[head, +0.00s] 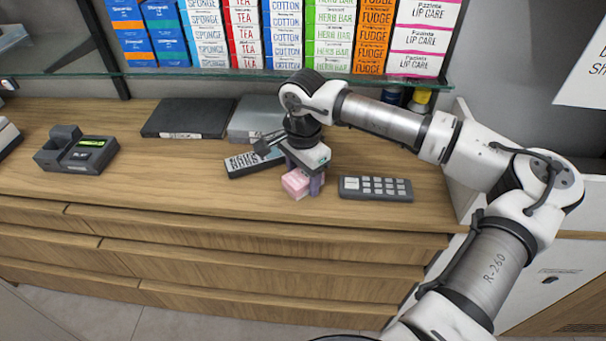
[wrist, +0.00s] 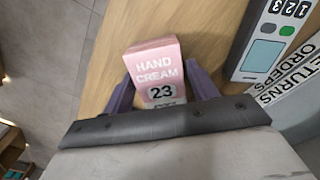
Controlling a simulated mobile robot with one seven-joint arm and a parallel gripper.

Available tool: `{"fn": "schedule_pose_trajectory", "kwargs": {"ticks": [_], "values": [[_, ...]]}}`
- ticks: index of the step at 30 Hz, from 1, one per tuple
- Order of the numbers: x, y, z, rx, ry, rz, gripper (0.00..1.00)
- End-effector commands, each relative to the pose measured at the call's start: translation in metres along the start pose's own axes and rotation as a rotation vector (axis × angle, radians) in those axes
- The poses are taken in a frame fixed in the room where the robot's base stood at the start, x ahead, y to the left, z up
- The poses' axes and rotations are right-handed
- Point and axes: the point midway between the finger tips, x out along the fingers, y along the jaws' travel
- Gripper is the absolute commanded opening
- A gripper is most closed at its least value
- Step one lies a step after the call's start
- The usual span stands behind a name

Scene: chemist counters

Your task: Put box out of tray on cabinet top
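A small pink hand cream box (head: 294,184) is at the counter's front part. It also shows in the wrist view (wrist: 157,72), labelled "HAND CREAM 23". My gripper (head: 303,184) points down over it, with a purple finger on each side. The wooden cabinet top (head: 210,180) is under all of these.
A grey keypad (head: 376,188) lies right of my gripper. A card terminal (head: 80,150) stands at left. A dark flat case (head: 188,118) and a grey box (head: 255,118) lie at the back. A glass shelf (head: 250,76) with product boxes hangs above.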

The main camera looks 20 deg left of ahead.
Motion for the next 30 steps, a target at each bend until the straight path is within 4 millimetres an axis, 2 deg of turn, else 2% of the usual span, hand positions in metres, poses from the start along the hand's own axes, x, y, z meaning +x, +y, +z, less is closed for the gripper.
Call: {"fn": "schedule_pose_trajectory", "kwargs": {"ticks": [2, 10, 15, 17, 27, 30], "values": [[0.000, 0.000, 0.000, 0.000, 0.000, 0.000, 0.69], [-0.001, 0.000, 0.000, 0.000, 0.000, 0.000, 0.69], [-0.010, -0.001, -0.001, 0.001, 0.002, -0.002, 0.69], [-0.019, -0.001, -0.001, 0.000, 0.003, -0.003, 0.69], [-0.092, -0.001, 0.000, 0.001, 0.002, -0.001, 0.69], [-0.107, -0.001, 0.000, 0.000, 0.001, -0.001, 0.69]]}}
